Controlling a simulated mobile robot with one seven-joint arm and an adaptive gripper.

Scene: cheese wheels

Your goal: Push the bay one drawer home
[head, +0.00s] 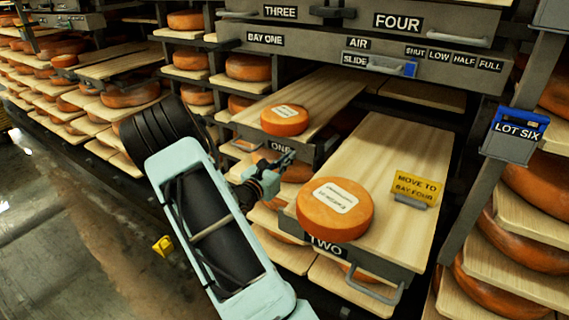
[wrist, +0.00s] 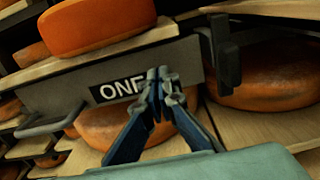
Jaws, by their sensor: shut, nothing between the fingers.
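The bay one drawer (head: 322,97) is a pale wooden board with a grey front labelled ONE. It is pulled out, and an orange cheese wheel (head: 284,121) with a white label sits near its front end. In the wrist view the drawer's grey front (wrist: 70,85) and its handle (wrist: 58,122) show behind my gripper (wrist: 163,75). My gripper is shut and empty, with its fingertips in front of the front plate, beside the ONE label. In the head view my gripper (head: 280,163) is just below the drawer front. I cannot tell whether it touches.
Drawer TWO (head: 390,165) is pulled out to the right, bearing a cheese wheel (head: 335,209) and a yellow MOVE TO BAY FOUR sign (head: 418,189). A labelled grey panel (head: 350,48) spans above. Shelves of cheese stand left and right. The floor (head: 70,240) at left is mostly clear.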

